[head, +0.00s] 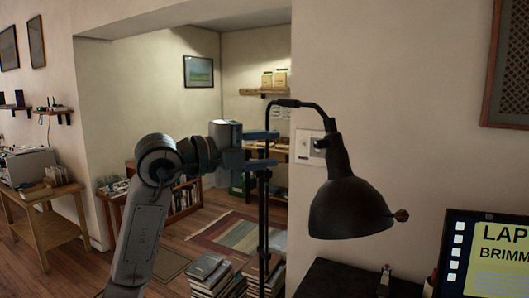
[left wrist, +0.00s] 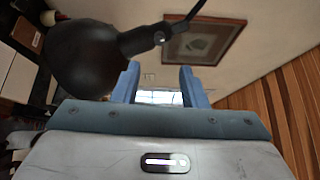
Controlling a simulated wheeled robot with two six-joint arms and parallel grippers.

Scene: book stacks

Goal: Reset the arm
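My left arm (head: 140,235) rises from the bottom left in the head view. My left gripper (head: 273,149) points to the right at mid-height, its two blue fingers spread with a gap between them. In the left wrist view the gripper (left wrist: 160,85) is open and I see nothing held between its fingers. A black lamp (head: 350,208) with a curved neck hangs just right of the fingers in the head view. Its dark shade (left wrist: 85,60) fills the upper left of the left wrist view. I cannot tell whether the fingers touch the lamp's pole. My right gripper is not in view.
The lamp's thin pole (head: 263,225) stands in line with the fingers. Book stacks (head: 208,275) sit on the floor below. A dark surface (head: 345,280) and a laptop-like screen (head: 487,255) are at the lower right. A wooden table (head: 45,220) is far left.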

